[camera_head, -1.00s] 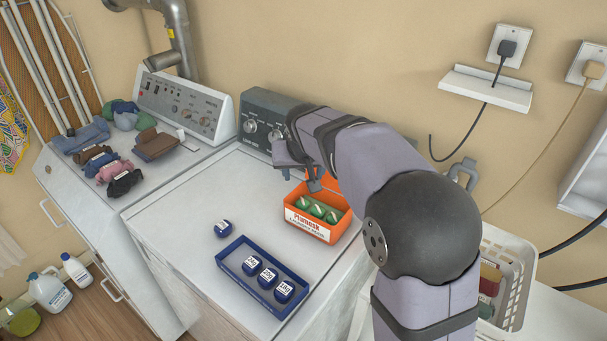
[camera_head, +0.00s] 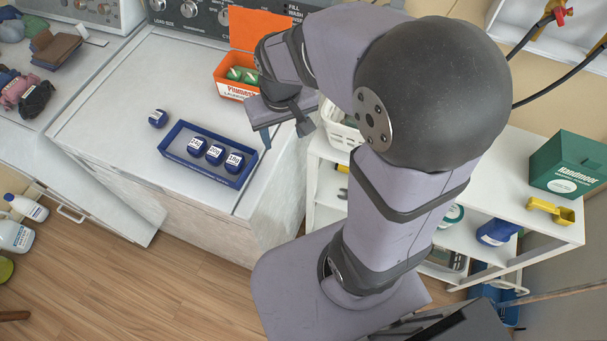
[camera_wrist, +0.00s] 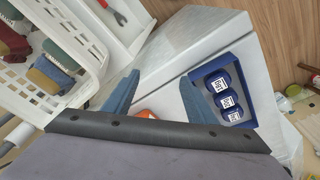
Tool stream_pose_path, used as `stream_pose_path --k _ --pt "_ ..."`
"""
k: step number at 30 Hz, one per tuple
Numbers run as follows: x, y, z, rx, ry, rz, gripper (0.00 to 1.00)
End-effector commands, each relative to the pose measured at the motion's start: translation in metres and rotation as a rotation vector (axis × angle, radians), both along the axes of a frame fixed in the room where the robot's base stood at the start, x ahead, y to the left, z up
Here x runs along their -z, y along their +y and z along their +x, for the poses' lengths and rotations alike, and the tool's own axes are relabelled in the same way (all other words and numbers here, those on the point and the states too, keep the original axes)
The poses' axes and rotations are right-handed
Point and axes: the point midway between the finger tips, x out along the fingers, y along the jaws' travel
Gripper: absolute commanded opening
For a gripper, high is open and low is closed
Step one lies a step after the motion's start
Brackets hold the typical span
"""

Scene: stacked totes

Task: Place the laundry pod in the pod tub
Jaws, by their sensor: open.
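The orange pod tub (camera_head: 236,90) stands on the white machine top with its lid raised. Green pods (camera_head: 240,75) show inside it; my arm hides part of the tub. My gripper (camera_head: 286,130) is open, in front of and to the right of the tub, near the right edge of the machine top. A sliver of orange (camera_wrist: 147,114) shows there near the gripper's base, mostly hidden.
A blue tray (camera_head: 175,150) holding three labelled blue pieces (camera_head: 215,154) lies in front of the tub. Another blue piece (camera_head: 158,118) lies left of it. A white basket (camera_wrist: 60,70) stands beside the machine. The machine top's left part is clear.

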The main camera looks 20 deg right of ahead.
Motion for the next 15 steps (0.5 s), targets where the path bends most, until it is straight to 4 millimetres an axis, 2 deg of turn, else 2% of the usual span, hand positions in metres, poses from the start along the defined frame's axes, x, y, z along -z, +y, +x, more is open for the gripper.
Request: stream_pose_path --k 1,3,6,9,15 --pt "0.01 -0.003 -0.024 -0.002 0.037 0.006 0.52" --pt "0.021 -0.004 -0.052 -0.008 0.083 0.016 0.52" --pt "0.032 -0.005 -0.081 -0.014 0.128 0.027 0.52" --pt "0.038 -0.005 -0.098 -0.018 0.154 0.032 0.52" --pt "0.04 -0.005 -0.104 -0.02 0.163 0.035 0.52"
